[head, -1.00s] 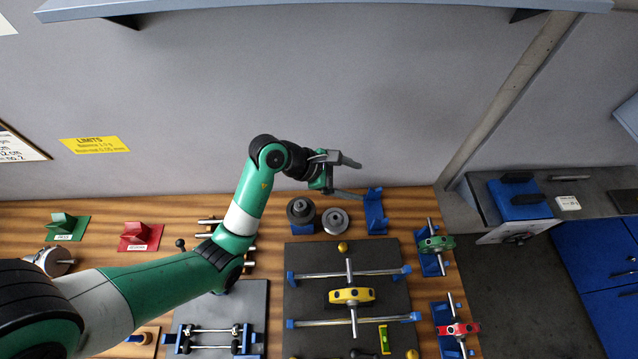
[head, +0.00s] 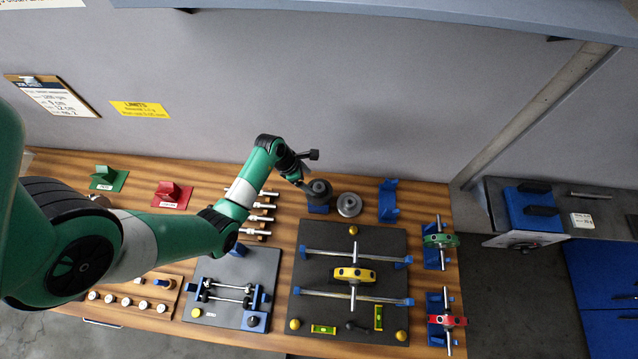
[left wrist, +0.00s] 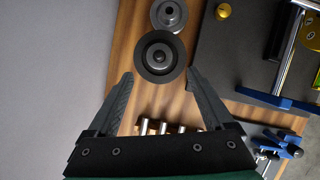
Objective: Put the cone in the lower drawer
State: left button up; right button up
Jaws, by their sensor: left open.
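A dark, round, stepped piece that looks like the cone (head: 318,188) stands on the wooden bench, with blue beneath it. A grey flanged disc (head: 349,204) is beside it. My left gripper (head: 308,170) is open and empty at the cone's upper left, partly edge-on in the head view. In the left wrist view the cone (left wrist: 160,54) lies just ahead of and between the open fingertips (left wrist: 158,78), untouched as far as I can tell. Blue drawer fronts (head: 600,272) show at the right edge, apparently shut; which is the lower drawer is unclear. My right gripper is out of view.
A blue bracket (head: 388,200) stands right of the disc. A dark plate (head: 385,238) with rails and a yellow rotor (head: 353,274) fills the bench middle. The grey wall is close behind.

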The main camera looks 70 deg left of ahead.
aim_at(317, 187)
pick_arm(q)
jog(key=b+x, duration=0.1)
jog(key=x, duration=0.4)
jog(key=shift+w, duration=0.1)
grip_shut()
